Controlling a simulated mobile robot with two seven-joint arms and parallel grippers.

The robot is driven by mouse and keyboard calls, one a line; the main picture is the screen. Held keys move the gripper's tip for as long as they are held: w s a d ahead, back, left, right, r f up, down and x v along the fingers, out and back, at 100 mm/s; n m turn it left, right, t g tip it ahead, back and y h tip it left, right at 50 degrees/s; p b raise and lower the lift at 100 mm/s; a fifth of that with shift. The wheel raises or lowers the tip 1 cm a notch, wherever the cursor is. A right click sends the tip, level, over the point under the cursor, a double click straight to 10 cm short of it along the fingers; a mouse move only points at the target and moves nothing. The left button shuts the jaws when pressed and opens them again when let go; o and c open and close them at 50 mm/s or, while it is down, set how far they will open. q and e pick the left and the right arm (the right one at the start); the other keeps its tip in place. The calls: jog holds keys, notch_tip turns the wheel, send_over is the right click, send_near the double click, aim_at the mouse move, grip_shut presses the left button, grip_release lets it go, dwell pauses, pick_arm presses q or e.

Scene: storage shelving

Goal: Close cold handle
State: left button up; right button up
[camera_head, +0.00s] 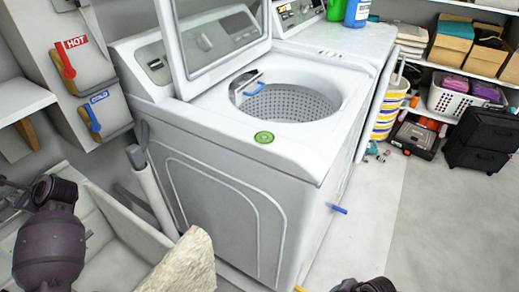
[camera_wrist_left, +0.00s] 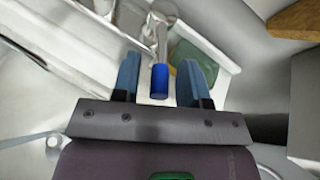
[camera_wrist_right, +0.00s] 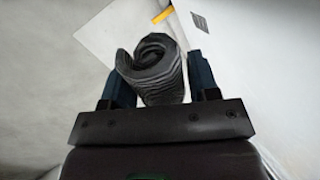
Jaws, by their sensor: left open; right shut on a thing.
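In the head view a blue lever (camera_head: 92,118) marked COLD is on a wall box, below a red lever (camera_head: 65,63) marked HOT. In the left wrist view my left gripper (camera_wrist_left: 158,75) is open. A chrome lever with a blue tip (camera_wrist_left: 159,80) stands between its fingers, with gaps on both sides. I cannot tell whether it is the same blue lever. In the right wrist view my right gripper (camera_wrist_right: 158,85) is shut on a grey striped, rolled cloth-like thing (camera_wrist_right: 153,72). In the head view my left arm is at the lower left; its fingertips are not clear.
A white top-loading washer (camera_head: 215,190) with its lid up fills the middle. A pale basin (camera_head: 100,245) lies at the lower left, beside a tan lump (camera_head: 185,265).

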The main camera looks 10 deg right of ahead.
pick_arm(q)
jog(key=shift+w+a+f, duration=0.25)
jog(key=shift+a, duration=0.4)
grip_shut()
